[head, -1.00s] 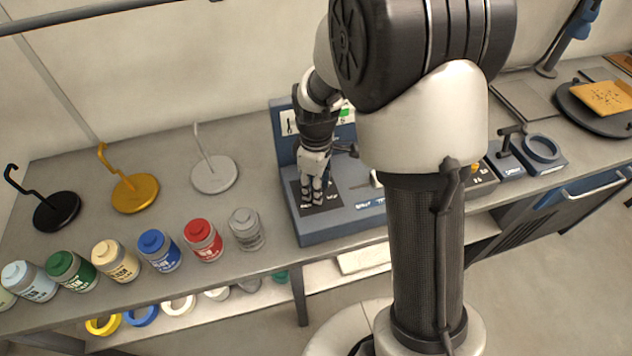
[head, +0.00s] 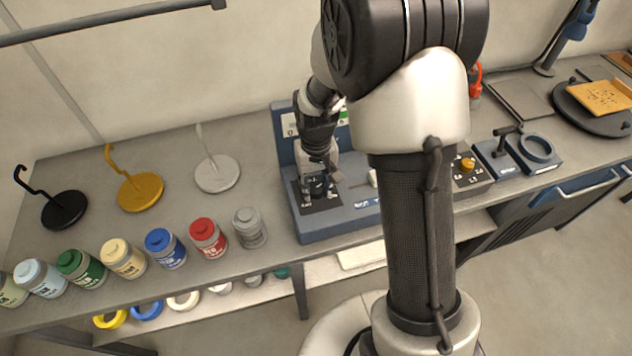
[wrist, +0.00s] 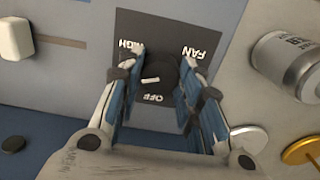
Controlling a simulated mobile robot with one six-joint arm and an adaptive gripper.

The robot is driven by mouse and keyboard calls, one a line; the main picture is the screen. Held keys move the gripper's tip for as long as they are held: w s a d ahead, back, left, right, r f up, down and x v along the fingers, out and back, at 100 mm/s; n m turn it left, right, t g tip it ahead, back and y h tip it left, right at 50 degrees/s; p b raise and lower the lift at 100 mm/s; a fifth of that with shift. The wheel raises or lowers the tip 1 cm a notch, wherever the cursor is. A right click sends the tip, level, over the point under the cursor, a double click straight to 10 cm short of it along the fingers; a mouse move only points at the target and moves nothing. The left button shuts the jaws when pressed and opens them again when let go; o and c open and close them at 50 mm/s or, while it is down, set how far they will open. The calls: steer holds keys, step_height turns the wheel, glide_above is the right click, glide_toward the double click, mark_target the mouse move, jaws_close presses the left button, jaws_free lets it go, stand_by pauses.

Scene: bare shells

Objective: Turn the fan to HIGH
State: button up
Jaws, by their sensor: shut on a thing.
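The fan control is a black rotary knob (wrist: 160,75) on a dark plate (wrist: 133,22) marked FAN, HIGH and OFF. The lettering is upside down in the wrist view. A short white mark shows on the knob; which label it points at is unclear. My gripper (wrist: 164,66) has its two blue-padded fingers on opposite sides of the knob, shut on it. In the head view my gripper (head: 319,181) reaches down to the dark plate (head: 328,203) at the left end of the blue-grey console (head: 320,232). The knob is largely hidden there by the fingers.
A white control (wrist: 15,38) sits beside the plate. Several paint cans (head: 208,238) line the bench's front edge, left of the console. Black, yellow and white hook stands (head: 216,173) stand behind them. A yellow-knobbed box (head: 466,165) is to the right.

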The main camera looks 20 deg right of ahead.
mark_target(316, 188)
steer(key=m+p, duration=0.1)
steer(key=m, duration=0.4)
steer(key=shift+m, duration=2.6)
steer(key=shift+p, duration=0.3)
steer(key=o, duration=1.1)
steer(key=shift+r, duration=0.15)
step_height(316, 188, up, 12)
steer(key=shift+f, duration=0.1)
